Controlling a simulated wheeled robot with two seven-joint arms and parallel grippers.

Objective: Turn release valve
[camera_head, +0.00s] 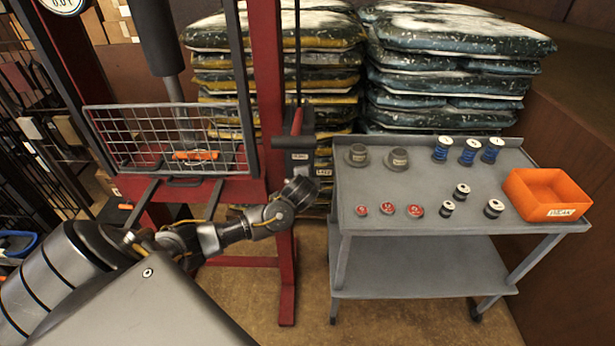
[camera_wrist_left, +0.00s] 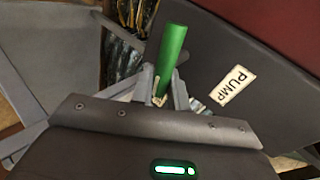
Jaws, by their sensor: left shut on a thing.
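A dark box with a white label reading PUMP (camera_wrist_left: 233,85) fills the right of the left wrist view. A green rod (camera_wrist_left: 172,50) stands out in front of it, and the fingers of my left gripper (camera_wrist_left: 163,88) are shut around its near end. In the head view the dark pump box (camera_head: 293,158) sits on the red press frame, with a red bar above it. My left arm reaches in from the left and its wrist (camera_head: 295,192) is just below the box. The fingertips and green rod are hidden there. My right gripper is not in view.
A grey cart (camera_head: 410,235) stands close on the right, with spools, weights, red-topped discs and an orange bin (camera_head: 548,194). Stacked bags (camera_head: 455,65) stand behind. The red press frame (camera_head: 268,80) with a wire guard (camera_head: 175,140) is on the left.

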